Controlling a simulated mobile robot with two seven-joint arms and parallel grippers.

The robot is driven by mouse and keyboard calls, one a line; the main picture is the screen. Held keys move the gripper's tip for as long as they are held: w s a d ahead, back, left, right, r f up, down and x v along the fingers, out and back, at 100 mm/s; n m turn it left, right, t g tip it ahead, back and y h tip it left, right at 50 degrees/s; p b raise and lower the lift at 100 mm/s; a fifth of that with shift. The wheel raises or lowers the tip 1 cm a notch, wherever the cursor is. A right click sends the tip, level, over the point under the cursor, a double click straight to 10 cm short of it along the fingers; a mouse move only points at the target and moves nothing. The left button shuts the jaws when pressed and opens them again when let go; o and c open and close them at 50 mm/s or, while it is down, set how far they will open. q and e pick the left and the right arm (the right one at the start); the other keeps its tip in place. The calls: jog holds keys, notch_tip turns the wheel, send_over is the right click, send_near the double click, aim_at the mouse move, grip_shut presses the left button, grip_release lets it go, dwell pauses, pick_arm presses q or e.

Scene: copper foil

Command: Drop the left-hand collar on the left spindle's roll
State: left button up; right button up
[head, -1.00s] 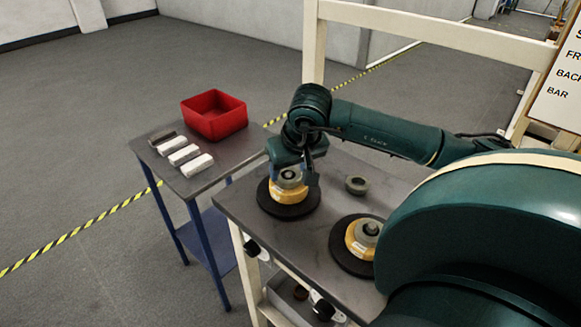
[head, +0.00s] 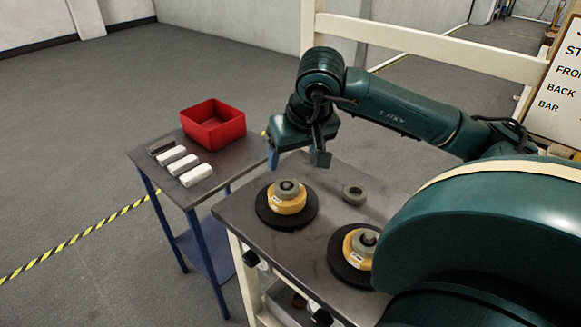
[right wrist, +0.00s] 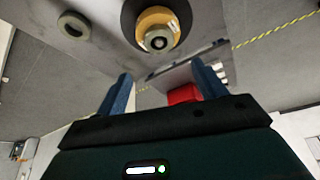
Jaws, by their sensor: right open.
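The left spindle's roll (head: 291,204) is a yellow-orange roll on a black round base (head: 268,217). A grey collar (head: 287,188) sits on top of it around the spindle tip; the roll also shows in the right wrist view (right wrist: 153,22). The right spindle's roll (head: 354,252) has a grey collar (head: 364,239) on top, partly hidden by my arm. Another grey collar (head: 354,194) lies loose on the table between and behind them. My right gripper (head: 297,158) is open and empty, above and behind the left roll. My left gripper is not in view.
The grey worktable (head: 325,215) has a cream frame behind it. A side table (head: 222,165) at left holds a red bin (head: 213,125) and several blocks, mostly white. A sign board (head: 560,95) stands at the right.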

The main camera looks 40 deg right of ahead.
jog(key=v, duration=0.3)
jog(key=shift+s+r, duration=0.2)
jog(key=shift+r, duration=0.15)
dwell(0.3)
